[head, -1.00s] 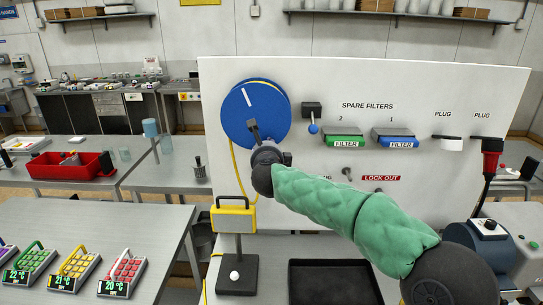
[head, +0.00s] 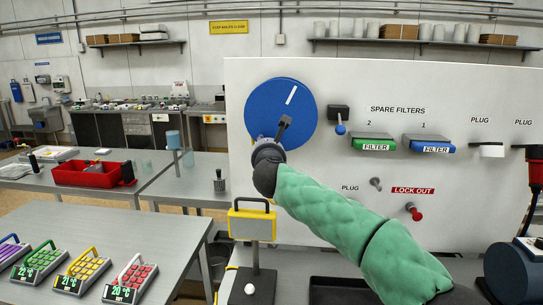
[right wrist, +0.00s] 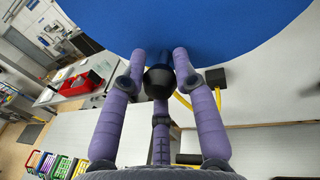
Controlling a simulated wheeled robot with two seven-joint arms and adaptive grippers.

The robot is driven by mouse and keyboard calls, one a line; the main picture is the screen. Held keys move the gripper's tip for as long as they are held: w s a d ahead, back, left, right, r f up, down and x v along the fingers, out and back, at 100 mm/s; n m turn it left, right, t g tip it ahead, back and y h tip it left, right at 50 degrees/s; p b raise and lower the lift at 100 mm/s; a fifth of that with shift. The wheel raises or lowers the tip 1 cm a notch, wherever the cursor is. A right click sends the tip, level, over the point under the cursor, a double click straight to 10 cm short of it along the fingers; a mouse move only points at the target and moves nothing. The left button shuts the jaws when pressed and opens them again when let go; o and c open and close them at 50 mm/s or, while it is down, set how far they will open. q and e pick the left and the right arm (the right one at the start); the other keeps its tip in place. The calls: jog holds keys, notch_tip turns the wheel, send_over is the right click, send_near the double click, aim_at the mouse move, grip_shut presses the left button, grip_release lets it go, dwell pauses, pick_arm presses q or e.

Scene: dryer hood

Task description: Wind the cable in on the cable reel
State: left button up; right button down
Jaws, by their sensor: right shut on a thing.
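The cable reel (head: 280,100) is a blue disc with a white line mark, on the upright white panel. In the head view its line now leans to the upper right. My right gripper (right wrist: 160,68) is shut on the reel's black knob (right wrist: 158,84), at the disc's lower part. In the head view a dark piece of the handle (head: 285,122) shows just above the gripper. A piece of yellow cable (right wrist: 184,100) shows behind the fingers in the right wrist view. My left gripper is not in view.
A yellow box with a handle (head: 252,223) stands below the reel. Right of the reel are a green filter (head: 374,143), a blue filter (head: 428,144) and a red lock-out knob (head: 414,212). A red bin (head: 85,173) sits on the left bench.

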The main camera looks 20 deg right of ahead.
jog(key=shift+w+a+f+m+b, duration=0.15)
jog(key=shift+w+a+m+b, duration=0.1)
jog(key=shift+a+m+b, duration=0.15)
jog(key=c, duration=0.9)
grip_release()
jog(key=shift+c, duration=0.2)
jog(key=shift+s+r, duration=0.1)
jog(key=shift+r, duration=0.15)
jog(key=shift+s, duration=0.1)
jog(key=v, duration=1.1)
jog(key=shift+s+f, duration=0.15)
jog(key=shift+s, duration=0.15)
jog(key=shift+a, duration=0.1)
